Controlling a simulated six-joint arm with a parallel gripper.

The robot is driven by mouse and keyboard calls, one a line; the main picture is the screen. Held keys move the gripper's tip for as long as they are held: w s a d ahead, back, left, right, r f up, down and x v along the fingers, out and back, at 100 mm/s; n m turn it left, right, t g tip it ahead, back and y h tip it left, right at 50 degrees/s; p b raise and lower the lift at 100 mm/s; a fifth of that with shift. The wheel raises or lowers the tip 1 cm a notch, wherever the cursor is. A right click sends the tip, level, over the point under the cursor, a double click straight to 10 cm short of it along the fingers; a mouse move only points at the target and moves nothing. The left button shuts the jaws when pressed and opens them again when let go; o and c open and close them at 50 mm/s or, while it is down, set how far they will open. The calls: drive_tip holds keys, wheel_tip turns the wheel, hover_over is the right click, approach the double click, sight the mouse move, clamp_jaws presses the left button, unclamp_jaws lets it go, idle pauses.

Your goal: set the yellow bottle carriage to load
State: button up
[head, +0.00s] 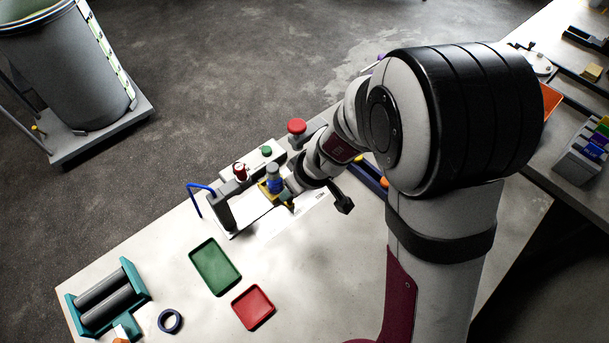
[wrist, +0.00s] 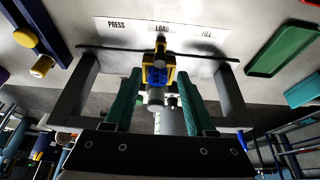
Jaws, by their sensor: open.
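The yellow bottle carriage (wrist: 158,73) is in the middle of the wrist view, holding a blue and grey bottle (wrist: 156,92). It lines up in the picture with the LOAD label (wrist: 162,30), between PRESS and FILL. In the head view the carriage (head: 263,189) sits on the dispenser, and the bottle (head: 274,178) stands in it. My gripper (wrist: 160,77) is open, with its green fingers either side of the carriage and bottle in the picture. Gaps show on both sides; I see no contact. In the head view my gripper (head: 288,197) partly hides the carriage.
The dispenser frame (head: 226,213) has a blue bent bar (head: 200,188) at its left end. A red button (head: 297,126) and a green button (head: 266,151) stand behind. A green tray (head: 215,266), a red tray (head: 253,307) and a teal roller stand (head: 75,312) lie in front.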

drive_tip(key=v, duration=0.9)
drive_tip(key=shift+s, duration=0.15)
drive_tip(key=s+d+r+m+g, duration=0.1)
drive_tip(key=s+d+m, duration=0.2)
drive_tip(key=s+m, duration=0.2)
drive_tip(key=s+d+r+m+g+h, duration=0.1)
drive_tip(key=s+d+r+m, duration=0.1)
drive_tip(key=s, duration=0.6)
drive_tip(key=s+d+r+m+g, duration=0.1)
drive_tip(key=s+d+r+m, duration=0.1)
drive_tip(key=s+d+m, duration=0.2)
drive_tip(key=s+m, duration=0.3)
drive_tip(key=shift+s+m, duration=0.25)
drive_tip(key=shift+m, duration=0.05)
